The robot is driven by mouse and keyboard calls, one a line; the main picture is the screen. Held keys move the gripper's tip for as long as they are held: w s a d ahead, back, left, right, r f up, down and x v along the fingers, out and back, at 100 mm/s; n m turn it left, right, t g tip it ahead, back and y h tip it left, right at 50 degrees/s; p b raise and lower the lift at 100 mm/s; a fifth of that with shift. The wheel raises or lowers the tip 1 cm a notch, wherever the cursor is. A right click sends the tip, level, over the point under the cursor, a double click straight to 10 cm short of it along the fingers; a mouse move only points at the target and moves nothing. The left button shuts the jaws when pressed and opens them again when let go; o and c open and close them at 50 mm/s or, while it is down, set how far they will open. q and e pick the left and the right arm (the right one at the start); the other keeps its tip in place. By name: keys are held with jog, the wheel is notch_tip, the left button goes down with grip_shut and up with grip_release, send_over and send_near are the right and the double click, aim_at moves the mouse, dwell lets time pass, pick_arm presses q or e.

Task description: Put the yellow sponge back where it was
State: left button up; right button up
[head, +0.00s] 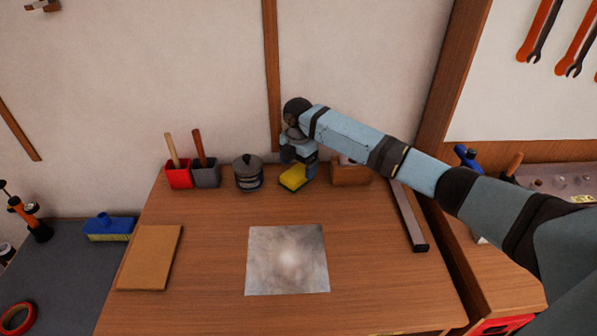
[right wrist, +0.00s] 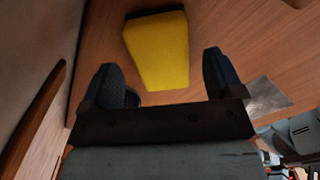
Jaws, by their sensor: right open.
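The yellow sponge (head: 293,178) lies near the back of the wooden table (head: 210,245), between a dark lidded pot and a small wooden box. A thin darker edge shows along it. My right gripper (head: 311,168) is open and empty, right at the sponge's right upper side. In the right wrist view the sponge (right wrist: 157,50) lies ahead of the two spread fingers (right wrist: 162,72), roughly in line with the gap between them and apart from both. The arm hides part of the area behind the sponge. My left gripper is not in view.
A red cup (head: 179,177) and a grey cup (head: 206,176) with handles stand left of the dark pot (head: 248,174). The wooden box (head: 349,174) is close on the right. A marbled square (head: 288,262) lies mid-table, a brown board (head: 149,258) at left. The wall is close behind.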

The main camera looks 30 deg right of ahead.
aim_at(298, 171)
notch_tip(298, 171, up, 9)
dwell(0.3)
jog(key=shift+r, duration=0.1)
